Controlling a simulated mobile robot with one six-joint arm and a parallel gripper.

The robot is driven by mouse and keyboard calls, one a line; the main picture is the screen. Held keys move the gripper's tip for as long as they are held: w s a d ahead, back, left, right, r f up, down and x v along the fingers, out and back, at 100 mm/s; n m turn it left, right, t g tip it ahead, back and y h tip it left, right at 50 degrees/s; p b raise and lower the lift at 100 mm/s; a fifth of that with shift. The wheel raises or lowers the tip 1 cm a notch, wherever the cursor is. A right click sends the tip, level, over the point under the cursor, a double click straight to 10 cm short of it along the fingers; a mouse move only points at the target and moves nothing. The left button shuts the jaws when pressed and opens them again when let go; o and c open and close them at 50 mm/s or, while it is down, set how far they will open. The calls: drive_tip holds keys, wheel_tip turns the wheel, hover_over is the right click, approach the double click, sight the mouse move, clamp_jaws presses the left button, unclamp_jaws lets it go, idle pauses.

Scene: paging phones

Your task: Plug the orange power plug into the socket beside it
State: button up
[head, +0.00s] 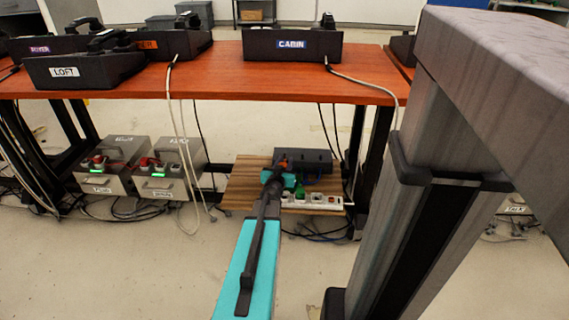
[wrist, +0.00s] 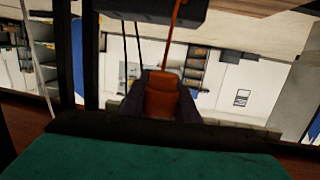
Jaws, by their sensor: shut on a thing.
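The orange power plug (wrist: 163,100) sits between the dark fingers of my gripper (wrist: 162,88) in the wrist view, with its orange cable running up. My gripper is shut on it. In the head view a small bit of orange shows by my gripper (head: 277,172) under the desk. A white power strip (head: 322,201) with several sockets lies on a wooden board just right of and below my gripper, with a green plug (head: 301,191) in it. My gripper and arm hide the strip's left end. I cannot tell whether the plug touches a socket.
A dark box (head: 303,162) stands behind the strip on the wooden board (head: 238,187). Two grey boxes (head: 165,165) with plugs and green lights stand left under the orange-red desk (head: 215,68). Cables hang from the desk, and desk legs stand both sides. Phones sit on top.

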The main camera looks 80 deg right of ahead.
sight(285, 192)
drive_tip(key=shift+s+f+b, duration=0.15)
drive_tip(key=shift+f+b, duration=2.1)
drive_tip(key=shift+f, duration=1)
drive_tip(key=shift+s+f+b, duration=0.1)
drive_tip(key=shift+f+b, duration=2.15)
drive_tip(key=shift+f, duration=1)
drive_tip(key=shift+f, duration=0.4)
drive_tip(key=o, duration=1.2)
drive_tip(key=shift+c, duration=0.2)
drive_tip(key=shift+a, duration=0.1)
drive_tip(key=shift+a+r, duration=0.25)
drive_tip(key=shift+a, duration=0.55)
drive_tip(key=w+a+r+p, duration=0.1)
drive_tip(key=a+p, duration=0.3)
drive_tip(key=a, duration=0.8)
drive_tip(key=shift+r+p, duration=0.3)
drive_tip(key=shift+d, duration=0.1)
